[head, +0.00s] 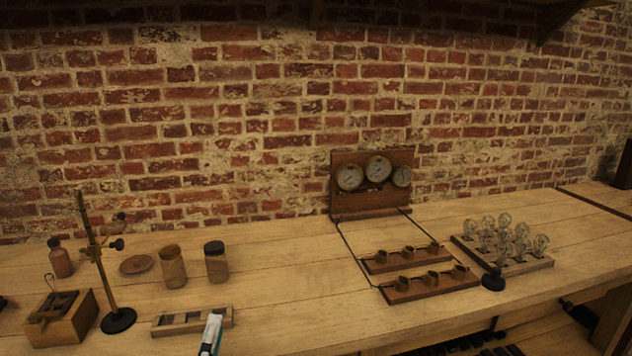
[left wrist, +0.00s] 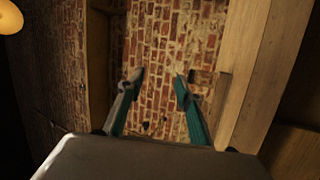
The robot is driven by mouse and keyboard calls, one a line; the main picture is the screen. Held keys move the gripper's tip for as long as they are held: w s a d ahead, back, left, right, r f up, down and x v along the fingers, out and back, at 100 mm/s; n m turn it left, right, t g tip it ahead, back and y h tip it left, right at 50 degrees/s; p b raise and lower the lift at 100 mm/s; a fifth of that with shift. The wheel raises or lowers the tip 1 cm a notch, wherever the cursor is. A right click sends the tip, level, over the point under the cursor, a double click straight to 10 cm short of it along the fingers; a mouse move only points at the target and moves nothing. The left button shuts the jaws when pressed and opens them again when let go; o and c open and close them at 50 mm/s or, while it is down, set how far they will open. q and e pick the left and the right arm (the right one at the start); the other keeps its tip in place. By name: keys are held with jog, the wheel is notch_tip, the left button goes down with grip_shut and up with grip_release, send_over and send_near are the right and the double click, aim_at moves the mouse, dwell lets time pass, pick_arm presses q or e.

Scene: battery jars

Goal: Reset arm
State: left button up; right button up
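An amber-brown jar (head: 172,267) without a dark cap stands upright on the wooden bench at the left in the head view. A second jar (head: 216,262) with a dark cap stands just right of it. A round brown disc (head: 136,264) lies flat to their left. My left gripper (head: 212,330) shows only in part at the bottom of the head view, in front of the small wooden rack (head: 190,321). In the left wrist view my left gripper (left wrist: 160,77) has its two fingers apart, with nothing between them but the distant brick wall. My right gripper is not in view.
A metal stand (head: 108,270) rises beside a wooden box (head: 62,313) at the left. A gauge panel (head: 372,208) stands near the wall, wired to socket strips (head: 430,284). A bulb tray (head: 520,262) stands right. The bench middle (head: 290,280) is clear.

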pick_arm(q)
jog(key=s+f+m+g+h+p, duration=0.1)
jog(key=s+f+m+g, duration=0.5)
jog(key=f, duration=0.8)
jog(key=s+a+f+m+g+p, duration=0.1)
jog(key=s+f+m+g, duration=0.5)
jog(key=s+f+m, duration=0.7)
jog(key=shift+s+f+m+h+p, duration=0.35)
jog(key=shift+s+f+p, duration=0.2)
jog(key=shift+s+f, duration=0.45)
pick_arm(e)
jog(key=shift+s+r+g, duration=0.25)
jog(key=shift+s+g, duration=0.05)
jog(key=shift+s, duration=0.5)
pick_arm(q)
jog(key=shift+r, duration=0.1)
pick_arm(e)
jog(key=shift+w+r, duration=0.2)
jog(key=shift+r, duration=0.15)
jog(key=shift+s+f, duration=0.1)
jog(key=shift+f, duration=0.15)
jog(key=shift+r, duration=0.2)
pick_arm(q)
jog(key=shift+c, duration=0.2)
